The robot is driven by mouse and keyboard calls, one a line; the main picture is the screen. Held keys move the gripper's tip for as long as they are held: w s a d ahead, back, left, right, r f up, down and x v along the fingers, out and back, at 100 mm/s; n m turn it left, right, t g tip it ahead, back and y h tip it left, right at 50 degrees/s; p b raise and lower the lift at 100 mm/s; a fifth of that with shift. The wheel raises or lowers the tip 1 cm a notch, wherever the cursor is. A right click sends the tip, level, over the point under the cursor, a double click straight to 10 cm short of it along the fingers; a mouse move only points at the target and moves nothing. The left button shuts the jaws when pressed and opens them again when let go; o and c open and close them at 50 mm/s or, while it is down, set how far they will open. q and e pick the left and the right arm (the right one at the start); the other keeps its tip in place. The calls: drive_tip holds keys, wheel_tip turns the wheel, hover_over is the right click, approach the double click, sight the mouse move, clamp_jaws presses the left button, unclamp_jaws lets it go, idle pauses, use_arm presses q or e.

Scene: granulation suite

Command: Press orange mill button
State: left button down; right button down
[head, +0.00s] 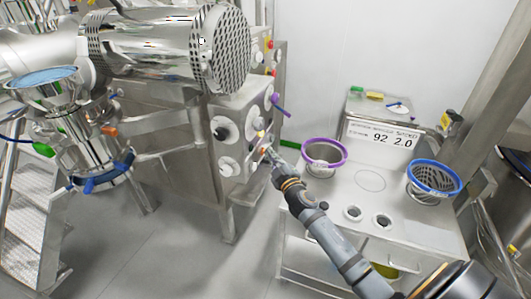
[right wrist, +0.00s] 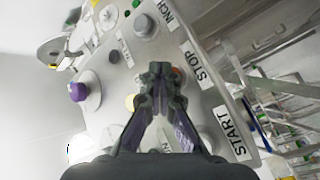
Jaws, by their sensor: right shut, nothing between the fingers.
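The mill's steel control panel (head: 243,125) stands at the centre, with several knobs and buttons on its face. A small orange button (head: 262,149) shows just beside my right gripper (head: 269,153), whose tips are at the panel. The right gripper (right wrist: 160,72) is shut and empty in the right wrist view. Its fingertips point at the panel (right wrist: 112,80) and partly hide an orange-red button (right wrist: 178,73) beside the STOP label (right wrist: 197,65). Whether the tips touch it I cannot tell. My left gripper is not in view.
The START label (right wrist: 230,133) is lower right. A steel bench with a purple-rimmed container (head: 323,153), a blue-rimmed basket (head: 434,176) and a scale display (head: 381,138) stands right of the mill.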

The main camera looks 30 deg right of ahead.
drive_tip(key=shift+s+d+b, duration=0.5)
drive_tip(key=shift+s+b, duration=0.05)
drive_tip(key=shift+s, duration=0.1)
drive_tip(key=s+d+b, duration=0.3)
drive_tip(key=b, duration=0.2)
drive_tip(key=shift+s+d, duration=0.1)
drive_tip(key=shift+s, duration=0.3)
idle(0.4)
